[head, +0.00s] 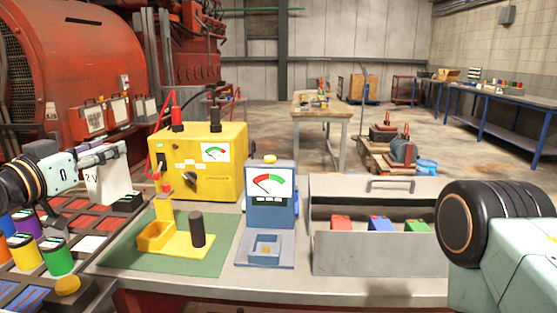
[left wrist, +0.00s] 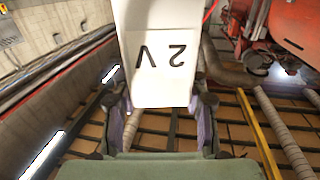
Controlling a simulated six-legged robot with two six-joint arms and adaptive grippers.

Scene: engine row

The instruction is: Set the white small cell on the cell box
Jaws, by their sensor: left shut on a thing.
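My left gripper (head: 104,156) is shut on a white block-shaped cell (head: 107,187) marked "2 V". It holds the cell above the tray with red and white slots at the left. In the left wrist view the white cell (left wrist: 160,55) sits between the two fingertips (left wrist: 162,108), its mark upside down. The grey open box (head: 372,254), which looks like the cell box, stands at the right of the bench with a red (head: 340,222), a blue (head: 380,223) and a green (head: 415,226) small cell inside. The left gripper is well left of it. My right gripper is out of view.
A slotted tray (head: 98,241) holds coloured cylinders at the left. Between it and the box stand a yellow meter (head: 225,180), a yellow fixture with a dark post (head: 196,229) on a green mat (head: 212,260), and a blue gauge stand (head: 269,211).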

